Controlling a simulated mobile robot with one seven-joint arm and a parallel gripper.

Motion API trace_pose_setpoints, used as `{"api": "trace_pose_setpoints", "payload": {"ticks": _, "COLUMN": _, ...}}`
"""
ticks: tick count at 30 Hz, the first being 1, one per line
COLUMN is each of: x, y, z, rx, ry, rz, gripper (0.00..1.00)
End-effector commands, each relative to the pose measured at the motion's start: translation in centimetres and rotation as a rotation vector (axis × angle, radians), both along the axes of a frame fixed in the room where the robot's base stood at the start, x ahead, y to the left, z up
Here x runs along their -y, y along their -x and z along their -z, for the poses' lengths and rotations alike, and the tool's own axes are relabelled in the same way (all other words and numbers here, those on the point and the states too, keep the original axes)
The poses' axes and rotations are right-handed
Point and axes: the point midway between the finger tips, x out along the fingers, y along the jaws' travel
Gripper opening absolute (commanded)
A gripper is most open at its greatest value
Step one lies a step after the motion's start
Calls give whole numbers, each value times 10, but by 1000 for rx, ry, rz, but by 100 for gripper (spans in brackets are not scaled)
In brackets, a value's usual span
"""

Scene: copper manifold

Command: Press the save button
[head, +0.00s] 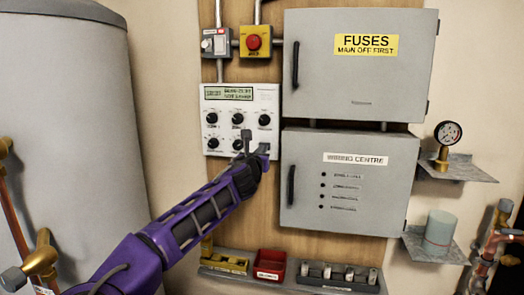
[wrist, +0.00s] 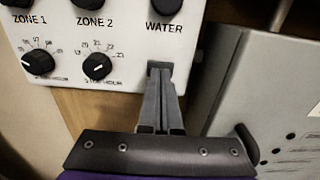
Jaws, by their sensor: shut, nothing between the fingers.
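The white control panel (head: 222,100) is on the wooden backboard, with a green display (head: 228,93) and several black knobs. In the wrist view the panel (wrist: 125,45) shows the labels ZONE 1, ZONE 2 and WATER. My gripper (head: 263,150) is at the panel's lower right corner. Its fingers are together and empty, with the tips (wrist: 160,70) just below the WATER label. I cannot make out a save button; the fingers cover that part of the panel. Whether the tips touch the panel, I cannot tell.
A grey wiring centre cabinet (head: 345,205) stands close right of my gripper, with a fuses cabinet (head: 360,75) above. A red emergency button (head: 253,42) is above the panel. A shelf with a red bin (head: 270,264) is below. A large grey tank (head: 65,100) is at left.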

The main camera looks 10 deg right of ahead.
Motion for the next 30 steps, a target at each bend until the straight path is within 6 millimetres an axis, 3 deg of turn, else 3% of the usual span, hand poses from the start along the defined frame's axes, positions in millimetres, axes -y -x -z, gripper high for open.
{"api": "trace_pose_setpoints", "payload": {"ticks": 13, "x": 2, "y": -5, "z": 0, "rx": 0, "ry": 0, "rz": 0, "gripper": 0}}
{"api": "trace_pose_setpoints", "payload": {"ticks": 20, "x": 9, "y": -20, "z": 0, "rx": 1, "ry": -1, "rz": 1, "gripper": 0}}
{"api": "trace_pose_setpoints", "payload": {"ticks": 30, "x": 10, "y": -21, "z": -3, "rx": 4, "ry": 1, "rz": 1, "gripper": 0}}
